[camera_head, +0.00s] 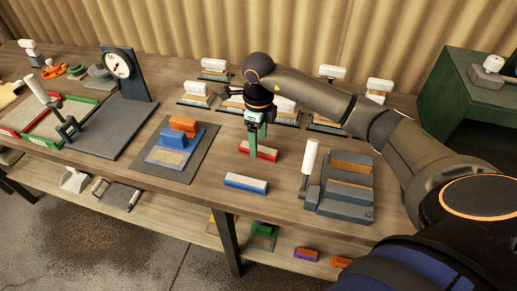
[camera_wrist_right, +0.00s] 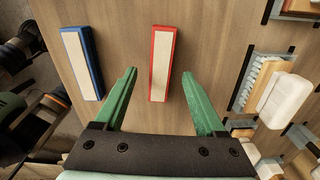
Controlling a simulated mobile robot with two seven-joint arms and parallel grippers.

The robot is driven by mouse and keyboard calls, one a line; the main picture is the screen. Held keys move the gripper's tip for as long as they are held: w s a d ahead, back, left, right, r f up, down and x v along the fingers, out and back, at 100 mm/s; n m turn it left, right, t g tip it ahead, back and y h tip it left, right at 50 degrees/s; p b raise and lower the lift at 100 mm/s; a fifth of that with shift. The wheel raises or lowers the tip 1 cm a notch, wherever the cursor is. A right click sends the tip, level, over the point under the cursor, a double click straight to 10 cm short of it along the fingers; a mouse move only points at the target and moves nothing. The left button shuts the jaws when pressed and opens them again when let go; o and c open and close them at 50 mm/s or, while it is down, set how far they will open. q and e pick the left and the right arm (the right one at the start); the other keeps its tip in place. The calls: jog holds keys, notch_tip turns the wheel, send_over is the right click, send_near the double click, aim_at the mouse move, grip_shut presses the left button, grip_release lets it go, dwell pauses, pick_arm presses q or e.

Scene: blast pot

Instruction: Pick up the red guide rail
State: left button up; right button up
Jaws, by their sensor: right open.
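The red guide rail (camera_head: 259,151) lies on the wooden table, a long red block with a pale top face. In the right wrist view the red guide rail (camera_wrist_right: 162,64) lies ahead of and between the two green fingers. My right gripper (camera_head: 255,138) is open and above the rail in the head view. Its green fingertips (camera_wrist_right: 160,72) stand apart on either side of the rail, with nothing held. I cannot tell how much height is left between fingertips and rail. My left gripper is not in view.
A blue rail (camera_head: 246,183) lies in front of the red one; it also shows in the wrist view (camera_wrist_right: 82,62). A grey fixture with a white handle (camera_head: 338,208) stands right, a mat with stacked blocks (camera_head: 190,172) left. Brushes (camera_wrist_right: 272,90) stand behind.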

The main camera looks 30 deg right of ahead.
jog(key=shift+f, duration=1.2)
grip_shut()
jog(key=shift+r, duration=0.1)
